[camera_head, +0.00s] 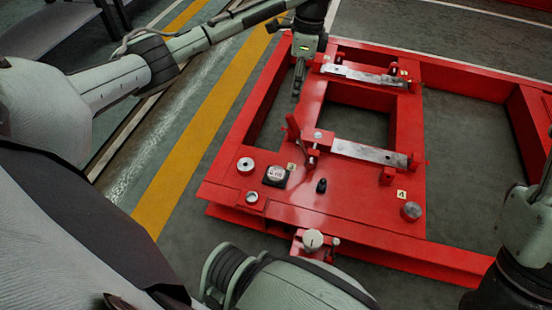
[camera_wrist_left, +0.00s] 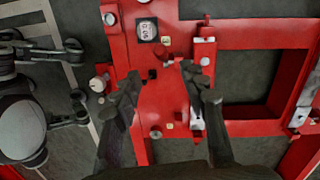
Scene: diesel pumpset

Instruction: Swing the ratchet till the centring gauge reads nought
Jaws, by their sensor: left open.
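The centring gauge (camera_head: 276,175), a white dial in a black square housing, sits on the red frame's near plate; it also shows in the left wrist view (camera_wrist_left: 147,31). Its reading is too small to make out. A red upright lever (camera_head: 293,128) beside a pivot block, apparently the ratchet, stands near the frame's middle. My left gripper (camera_head: 297,85) is above the frame's far left part, beyond the lever, pointing down. In the left wrist view its fingers (camera_wrist_left: 157,82) are spread, with nothing between their tips.
The red frame (camera_head: 240,185) carries two steel crossbars (camera_head: 370,152), a black peg (camera_head: 321,185), a silver cylinder (camera_head: 411,210) and a pale knob (camera_head: 312,240) at its front edge. Wide openings lie inside the frame. Floor left of it, with a yellow stripe (camera_head: 195,130), is clear.

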